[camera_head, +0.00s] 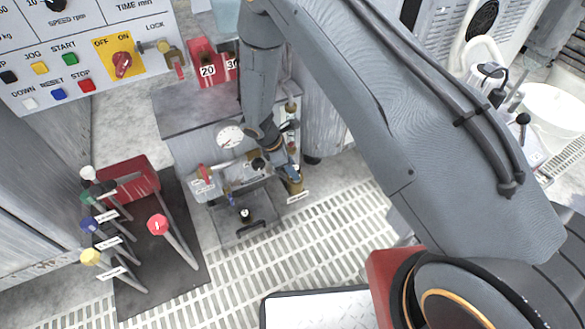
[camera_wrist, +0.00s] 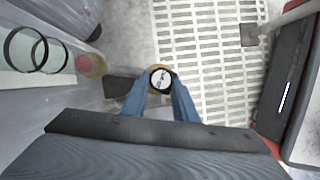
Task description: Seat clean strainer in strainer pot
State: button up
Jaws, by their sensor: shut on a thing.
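My gripper (camera_wrist: 161,84) has its two blue fingers closed on a small round piece with a pale, dark-marked face and a black rim, seemingly the strainer (camera_wrist: 161,78). A tan, brass-like rim (camera_wrist: 151,91) shows around and below it, apparently the strainer pot. In the head view my gripper (camera_head: 288,171) points down at a brass-coloured cup, seemingly the same pot (camera_head: 295,187), beside a white label. The fingers are at or just over its top. Whether the strainer touches the pot or rests inside cannot be told; the fingers hide the contact.
A grey cabinet with a pressure gauge (camera_head: 230,136) and valves stands just left of my gripper. A black mat (camera_head: 190,270) carries several coloured-knob levers. White slatted flooring (camera_head: 325,235) lies open in front.

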jog(key=shift+f+b, duration=0.35)
jog(key=shift+f, duration=0.45)
jog(key=o, duration=1.2)
jog(key=shift+r, duration=0.1)
jog(key=p+v, duration=0.2)
jog(key=v, duration=0.5)
jog(key=shift+r, duration=0.4)
jog(key=shift+a, duration=0.1)
